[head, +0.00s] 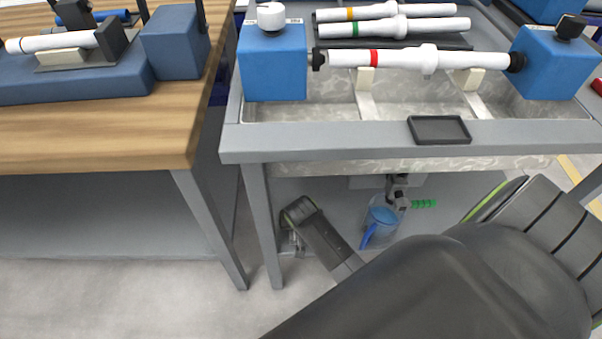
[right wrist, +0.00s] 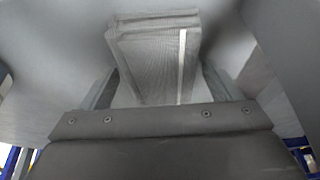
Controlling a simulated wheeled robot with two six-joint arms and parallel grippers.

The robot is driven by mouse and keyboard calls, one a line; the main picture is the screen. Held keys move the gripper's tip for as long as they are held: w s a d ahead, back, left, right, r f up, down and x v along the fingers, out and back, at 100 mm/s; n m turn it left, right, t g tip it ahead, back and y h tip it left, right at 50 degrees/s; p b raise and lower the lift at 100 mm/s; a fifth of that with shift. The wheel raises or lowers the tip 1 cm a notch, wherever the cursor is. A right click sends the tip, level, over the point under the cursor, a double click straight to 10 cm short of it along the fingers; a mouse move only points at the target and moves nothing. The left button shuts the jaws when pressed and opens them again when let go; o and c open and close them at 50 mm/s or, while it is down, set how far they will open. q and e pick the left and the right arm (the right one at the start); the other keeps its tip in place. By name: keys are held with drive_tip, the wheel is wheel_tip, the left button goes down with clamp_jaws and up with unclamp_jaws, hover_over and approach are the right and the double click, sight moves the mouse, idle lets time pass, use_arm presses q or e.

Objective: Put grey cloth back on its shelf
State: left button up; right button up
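The grey cloth (right wrist: 150,55) is a folded, ribbed stack with a pale stripe along one side. In the right wrist view it sits between the two fingers of my right gripper (right wrist: 159,78), and their tips meet its two sides. In the head view my right arm reaches under the sink-like bench, and its wrist end (head: 297,214) is low by the left front leg. The fingers and the cloth cannot be made out there. My left gripper is not in view.
Under the bench, a blue jug (head: 380,222) and a green ribbed item (head: 424,203) stand right of my wrist. The bench's front rail (head: 330,142) lies above my arm. A wooden table (head: 100,130) is at left. Pipes (head: 400,58) and a black tray (head: 439,129) are on top.

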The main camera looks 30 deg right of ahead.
drive_tip(key=shift+r, duration=0.35)
drive_tip(key=p+v, duration=0.5)
drive_tip(key=v, duration=0.6)
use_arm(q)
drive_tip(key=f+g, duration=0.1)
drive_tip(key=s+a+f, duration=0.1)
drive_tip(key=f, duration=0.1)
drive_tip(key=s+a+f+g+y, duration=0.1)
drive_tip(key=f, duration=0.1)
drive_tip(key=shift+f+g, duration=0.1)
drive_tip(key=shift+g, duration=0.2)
use_arm(e)
drive_tip(key=s+f+n+g+y, duration=0.1)
drive_tip(key=s+n, duration=0.1)
drive_tip(key=s, duration=0.8)
drive_tip(key=s+d+f+n+y, duration=0.1)
drive_tip(key=s+f+n, duration=0.1)
drive_tip(key=s, duration=0.9)
drive_tip(key=shift+s+n+g+y, duration=0.2)
drive_tip(key=shift+n+g+y, duration=0.1)
drive_tip(key=shift+g+y, duration=0.1)
use_arm(q)
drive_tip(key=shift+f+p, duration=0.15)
drive_tip(key=shift+p, duration=0.35)
use_arm(e)
drive_tip(key=shift+d+f, duration=0.15)
